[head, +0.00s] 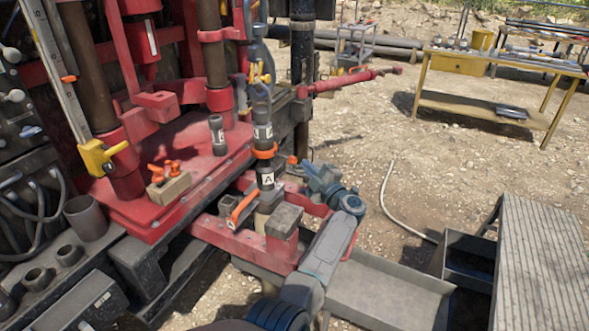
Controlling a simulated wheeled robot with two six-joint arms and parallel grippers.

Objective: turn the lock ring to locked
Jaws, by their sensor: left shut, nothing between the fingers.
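An orange ring (264,152), which looks like the lock ring, sits around an upright dark pipe (262,115) in the red rig. A small orange-red tip (292,160) shows to its right; I cannot tell whether it belongs to the ring. A white label marked A (267,180) is on the pipe section below the ring. My left gripper (308,168) is shut and empty, just right of the ring and lower in the picture, close to the orange tip. I cannot tell whether they touch. My right gripper is not in view.
A block with orange fittings (168,182) and a short dark cylinder (217,135) stand on the red deck (150,215). Open gravel (420,170) lies to the right.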

